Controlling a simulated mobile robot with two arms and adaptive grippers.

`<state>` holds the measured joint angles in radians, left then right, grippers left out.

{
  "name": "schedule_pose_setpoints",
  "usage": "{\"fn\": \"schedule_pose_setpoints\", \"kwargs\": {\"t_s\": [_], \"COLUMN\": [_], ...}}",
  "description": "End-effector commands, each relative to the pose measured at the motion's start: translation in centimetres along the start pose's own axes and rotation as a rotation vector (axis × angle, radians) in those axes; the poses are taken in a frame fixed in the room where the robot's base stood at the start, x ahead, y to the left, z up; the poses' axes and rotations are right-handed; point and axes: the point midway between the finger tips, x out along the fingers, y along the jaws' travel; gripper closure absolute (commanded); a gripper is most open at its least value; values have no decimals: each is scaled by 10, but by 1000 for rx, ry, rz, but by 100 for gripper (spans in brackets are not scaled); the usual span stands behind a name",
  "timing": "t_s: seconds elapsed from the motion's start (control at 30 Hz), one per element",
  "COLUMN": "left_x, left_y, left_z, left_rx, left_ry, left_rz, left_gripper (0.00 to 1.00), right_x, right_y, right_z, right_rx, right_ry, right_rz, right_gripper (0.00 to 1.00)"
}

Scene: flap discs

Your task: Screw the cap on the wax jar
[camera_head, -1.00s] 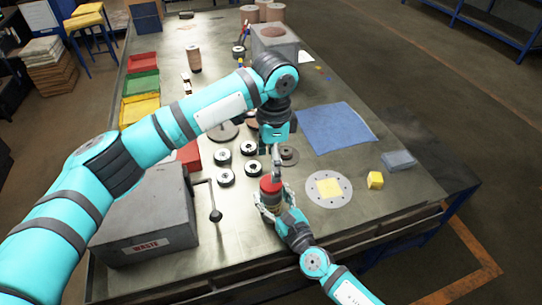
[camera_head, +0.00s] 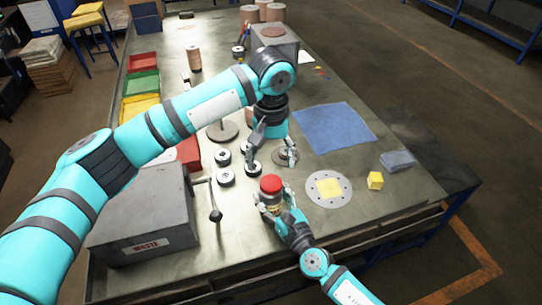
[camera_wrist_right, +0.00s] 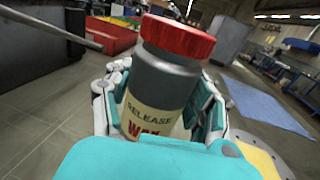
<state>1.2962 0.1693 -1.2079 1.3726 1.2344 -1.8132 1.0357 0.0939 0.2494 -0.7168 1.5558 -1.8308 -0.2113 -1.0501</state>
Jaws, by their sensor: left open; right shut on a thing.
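The wax jar (camera_head: 270,201) is a grey jar with a cream label, also large in the right wrist view (camera_wrist_right: 160,88). The red cap (camera_head: 271,184) sits on the jar's mouth; in the right wrist view the cap (camera_wrist_right: 178,38) covers the top. I cannot tell how tight it is. My right gripper (camera_head: 273,207) is shut around the jar's body, near the table's front edge. My left gripper (camera_head: 271,163) is open and empty, fingers spread wide, above and behind the cap and apart from it.
A grey waste box (camera_head: 145,215) and a lever with a black knob (camera_head: 215,214) stand farther left.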

Motion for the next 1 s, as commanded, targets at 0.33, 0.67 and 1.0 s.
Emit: {"fn": "schedule_pose_setpoints", "kwargs": {"t_s": [0.33,0.67,1.0], "left_x": [23,70,81], "left_y": [-1,-1,0], "left_z": [0,0,0], "left_rx": [1,1,2], "left_ry": [-3,-1,0], "left_rz": [-2,-2,-1], "left_gripper": [29,29,29], "right_x": [0,0,0], "right_y": [0,0,0], "right_z": [1,1,1], "right_rx": [0,0,0], "right_ry": [-2,-2,-2], "right_rz": [-1,-1,-1], "right_gripper": [100,100,100]}}
